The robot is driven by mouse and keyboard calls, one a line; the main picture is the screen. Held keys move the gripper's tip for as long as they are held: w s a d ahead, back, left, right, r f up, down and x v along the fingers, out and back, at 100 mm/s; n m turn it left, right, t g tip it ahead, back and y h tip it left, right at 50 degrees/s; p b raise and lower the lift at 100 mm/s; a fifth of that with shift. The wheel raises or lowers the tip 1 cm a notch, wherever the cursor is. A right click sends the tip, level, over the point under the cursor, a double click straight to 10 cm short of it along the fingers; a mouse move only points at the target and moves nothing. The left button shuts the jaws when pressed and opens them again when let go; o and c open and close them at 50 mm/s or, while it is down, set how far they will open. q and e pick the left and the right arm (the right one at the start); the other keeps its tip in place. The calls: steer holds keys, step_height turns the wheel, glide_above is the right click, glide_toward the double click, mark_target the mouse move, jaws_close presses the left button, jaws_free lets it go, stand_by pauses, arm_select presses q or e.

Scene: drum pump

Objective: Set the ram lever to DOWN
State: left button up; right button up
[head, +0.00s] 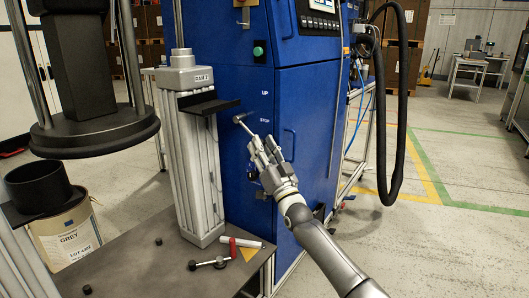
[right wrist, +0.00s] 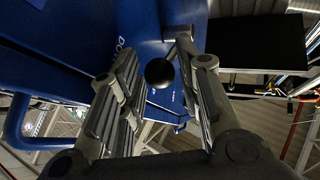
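The ram lever (head: 244,127) is on the front of the blue cabinet, a thin rod slanting up and left to a small end near the STOP label (head: 264,120). The UP label (head: 264,92) is above that. My right gripper (head: 262,146) is just below and right of the lever's end and hides its lower part. In the right wrist view, a black ball knob (right wrist: 159,73) shows in the gap between my two open fingers. I cannot tell whether they touch it. Part of the DOWN label (right wrist: 122,54) shows beside the left finger. My left gripper is not in view.
A grey metal column (head: 193,150) stands left of the cabinet on a dark platform (head: 150,268). A red-handled tool (head: 232,248) and small black parts lie there. A black hose (head: 403,110) hangs at right.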

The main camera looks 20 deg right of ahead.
steer(key=v, duration=1.2)
stand_by(0.3)
